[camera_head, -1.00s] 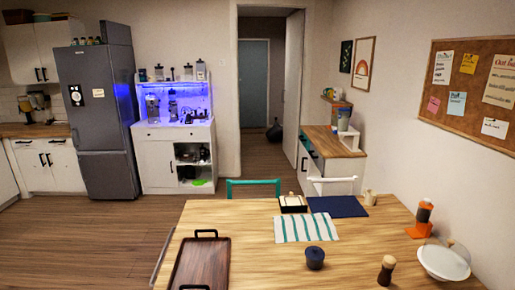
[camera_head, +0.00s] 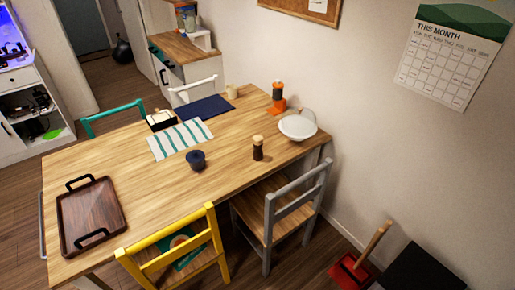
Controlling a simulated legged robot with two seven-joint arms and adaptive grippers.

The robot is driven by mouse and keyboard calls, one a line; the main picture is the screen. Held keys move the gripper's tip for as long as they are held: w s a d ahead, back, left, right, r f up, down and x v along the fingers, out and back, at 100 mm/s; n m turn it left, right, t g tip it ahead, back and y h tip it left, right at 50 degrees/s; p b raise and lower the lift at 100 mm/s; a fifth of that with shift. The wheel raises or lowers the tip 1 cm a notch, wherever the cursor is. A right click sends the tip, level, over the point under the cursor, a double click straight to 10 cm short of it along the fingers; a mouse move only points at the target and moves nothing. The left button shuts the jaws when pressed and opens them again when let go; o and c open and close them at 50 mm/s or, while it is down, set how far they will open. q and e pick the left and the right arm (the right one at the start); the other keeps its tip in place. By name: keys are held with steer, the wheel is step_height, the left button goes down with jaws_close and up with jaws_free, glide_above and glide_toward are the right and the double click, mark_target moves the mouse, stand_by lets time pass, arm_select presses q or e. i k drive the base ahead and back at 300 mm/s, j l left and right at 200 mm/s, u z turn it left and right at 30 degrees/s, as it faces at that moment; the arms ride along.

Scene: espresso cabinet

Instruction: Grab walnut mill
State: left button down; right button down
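A small dark brown mill (camera_head: 258,150) with a lighter, tan top stands upright on the wooden dining table, near its right front edge. It looks like the walnut mill. Nothing covers it and nothing touches it. Neither of my grippers is in view.
A yellow chair (camera_head: 175,255) and a grey chair (camera_head: 285,205) stand at the near side.

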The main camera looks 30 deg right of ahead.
mark_target(258, 153)
steer(key=i+l, duration=0.1)
steer(key=i, duration=0.2)
steer(key=i+z, duration=0.15)
steer(key=z, duration=0.2)
steer(key=i+z, duration=0.2)
steer(key=z, duration=0.15)
steer(key=i+z, duration=0.15)
steer(key=z, duration=0.2)
